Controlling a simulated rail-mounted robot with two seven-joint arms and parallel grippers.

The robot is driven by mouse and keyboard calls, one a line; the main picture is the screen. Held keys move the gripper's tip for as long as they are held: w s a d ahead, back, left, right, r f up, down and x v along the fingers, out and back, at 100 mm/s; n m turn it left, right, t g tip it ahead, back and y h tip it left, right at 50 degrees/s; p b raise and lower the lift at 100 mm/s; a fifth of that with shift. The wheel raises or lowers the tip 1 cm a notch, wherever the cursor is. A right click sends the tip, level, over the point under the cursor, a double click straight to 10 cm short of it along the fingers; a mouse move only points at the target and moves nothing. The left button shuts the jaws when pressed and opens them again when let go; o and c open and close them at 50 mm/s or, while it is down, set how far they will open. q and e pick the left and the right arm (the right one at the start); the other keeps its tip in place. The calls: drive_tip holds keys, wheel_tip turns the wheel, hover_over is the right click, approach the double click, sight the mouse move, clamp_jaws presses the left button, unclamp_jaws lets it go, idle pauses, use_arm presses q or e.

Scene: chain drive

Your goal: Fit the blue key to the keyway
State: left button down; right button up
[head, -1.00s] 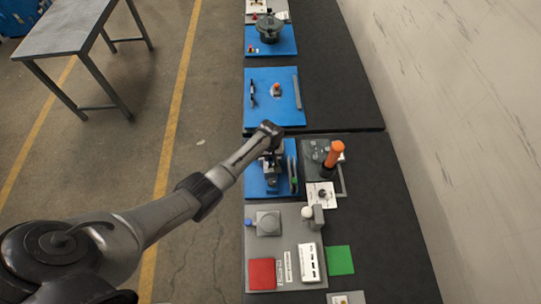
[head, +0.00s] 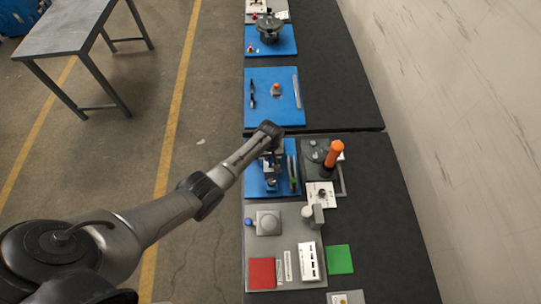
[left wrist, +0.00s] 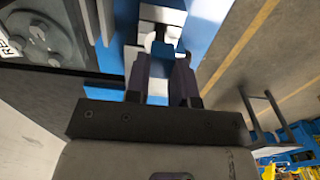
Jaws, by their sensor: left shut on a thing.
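My left gripper (head: 270,178) is over the blue board (head: 254,184) at the near end of the blue row in the head view. In the left wrist view, the two dark fingers of the left gripper (left wrist: 165,62) are shut on a small blue piece (left wrist: 162,50), which I take for the blue key. A pale grey part (left wrist: 160,14) lies just beyond it. The keyway is hidden or too small to make out, so I cannot tell whether the key touches it. My right gripper is not in view.
A dark grey fixture with an orange-handled tool (head: 334,153) stands right of the blue board. A grey plate (head: 286,220) with a red square (head: 262,273) lies nearer. A green square (head: 340,260) lies beside it. The black bench is clear along the right.

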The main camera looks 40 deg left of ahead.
sight(270, 162)
use_arm(q)
drive_tip(key=shift+f, duration=0.2)
drive_tip(key=shift+f+b, duration=0.95)
drive_tip(key=shift+f, duration=0.05)
drive_tip(key=shift+f+b, duration=0.65)
drive_tip(key=shift+f, duration=0.25)
drive_tip(key=shift+f+b, duration=0.75)
drive_tip(key=shift+f, duration=0.25)
drive_tip(key=c, duration=1)
unclamp_jaws()
drive_tip(key=shift+r, duration=0.1)
drive_tip(key=shift+o, duration=0.6)
drive_tip(key=shift+r, duration=0.35)
wheel_tip(270, 162, up, 13)
drive_tip(key=shift+r+p, duration=0.1)
drive_tip(key=shift+p, duration=0.45)
